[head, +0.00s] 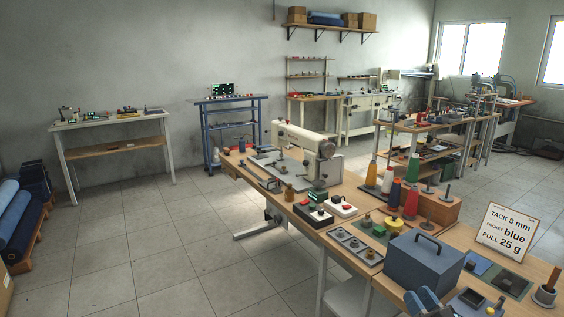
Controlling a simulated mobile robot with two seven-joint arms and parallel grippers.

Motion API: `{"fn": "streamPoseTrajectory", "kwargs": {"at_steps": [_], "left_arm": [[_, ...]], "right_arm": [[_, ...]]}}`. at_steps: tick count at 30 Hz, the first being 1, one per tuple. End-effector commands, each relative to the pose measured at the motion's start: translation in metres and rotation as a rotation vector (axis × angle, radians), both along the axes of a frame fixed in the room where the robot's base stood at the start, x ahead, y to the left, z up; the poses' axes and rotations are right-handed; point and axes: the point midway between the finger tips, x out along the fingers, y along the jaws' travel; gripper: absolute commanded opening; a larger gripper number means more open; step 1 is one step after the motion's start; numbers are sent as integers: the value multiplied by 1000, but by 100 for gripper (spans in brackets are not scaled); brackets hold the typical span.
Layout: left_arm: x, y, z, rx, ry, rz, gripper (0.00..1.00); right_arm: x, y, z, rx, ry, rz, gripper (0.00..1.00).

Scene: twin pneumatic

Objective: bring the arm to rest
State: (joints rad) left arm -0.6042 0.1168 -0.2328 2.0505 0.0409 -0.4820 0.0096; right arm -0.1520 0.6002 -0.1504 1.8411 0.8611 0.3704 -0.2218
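My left gripper and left arm are not in view.
The workbench carries a sewing machine (305,148), thread cones (411,203), small trays (355,243) and a sign (505,231) reading "TACK 8 mm, POCKET blue, PULL 25 g". Fabric rolls (20,220) lie at far left. The tiled floor (150,255) left of the bench is clear.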

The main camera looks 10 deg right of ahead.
Motion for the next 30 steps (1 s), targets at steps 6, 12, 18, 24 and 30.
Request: {"fn": "streamPoseTrajectory", "kwargs": {"at_steps": [6,12,18,24,30], "left_arm": [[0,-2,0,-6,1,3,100],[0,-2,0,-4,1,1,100],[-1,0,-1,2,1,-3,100],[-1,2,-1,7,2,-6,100],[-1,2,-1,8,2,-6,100]], "right_arm": [[-88,64,-118,-316,423,174,35],[-160,79,-181,-524,695,219,35],[-229,78,-221,-705,918,209,35],[-231,114,-224,-580,933,185,35],[-229,151,-221,-444,936,167,35]]}}
